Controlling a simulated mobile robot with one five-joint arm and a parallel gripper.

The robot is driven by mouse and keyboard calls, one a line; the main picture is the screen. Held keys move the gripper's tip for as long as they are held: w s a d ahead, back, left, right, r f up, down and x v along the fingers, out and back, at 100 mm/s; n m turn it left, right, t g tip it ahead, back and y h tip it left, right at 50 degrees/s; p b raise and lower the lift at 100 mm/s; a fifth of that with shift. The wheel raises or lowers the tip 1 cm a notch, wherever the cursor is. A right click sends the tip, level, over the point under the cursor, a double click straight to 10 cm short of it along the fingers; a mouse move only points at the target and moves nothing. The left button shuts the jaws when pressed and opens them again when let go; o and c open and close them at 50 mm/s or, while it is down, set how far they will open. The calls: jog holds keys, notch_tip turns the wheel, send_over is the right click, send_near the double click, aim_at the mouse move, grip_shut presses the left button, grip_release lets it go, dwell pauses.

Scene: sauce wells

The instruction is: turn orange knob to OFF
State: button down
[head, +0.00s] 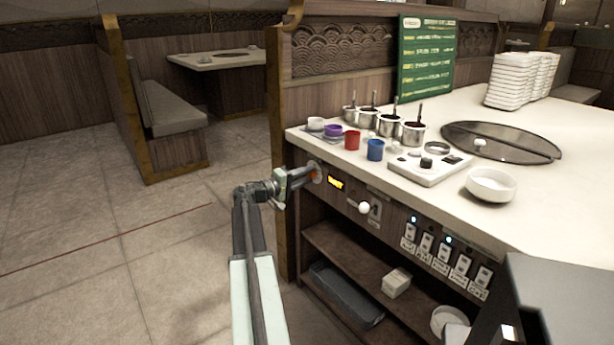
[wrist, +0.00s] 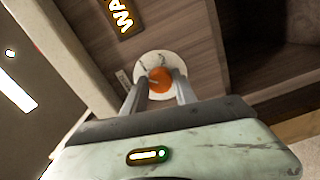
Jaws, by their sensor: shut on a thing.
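The orange knob (wrist: 160,80) sits on a round white dial plate (wrist: 148,64) on the wooden counter front. In the wrist view my gripper (wrist: 161,88) has its two fingers on either side of the knob, shut on it. A pale pointer line shows on the knob; the dial's lettering is too small to read. In the head view my gripper (head: 311,173) reaches the left end of the counter front, and only a bit of the orange knob (head: 315,176) shows past the fingers. A lit display (head: 335,183) is just right of the knob, with its text partly cut off in the wrist view.
A white ball-ended lever (head: 364,208) and several white switches (head: 441,250) are further right on the counter front. An open shelf (head: 340,252) with a dark tray (head: 346,293) lies below. Cups and sauce pots stand on the counter top (head: 530,190). The floor at left is clear.

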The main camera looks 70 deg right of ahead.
jog(key=n, duration=0.4)
jog(key=shift+s, duration=0.15)
jog(key=shift+n, duration=1.9)
jog(key=c, duration=1)
grip_release()
jog(key=shift+n, duration=0.3)
jog(key=v, duration=0.8)
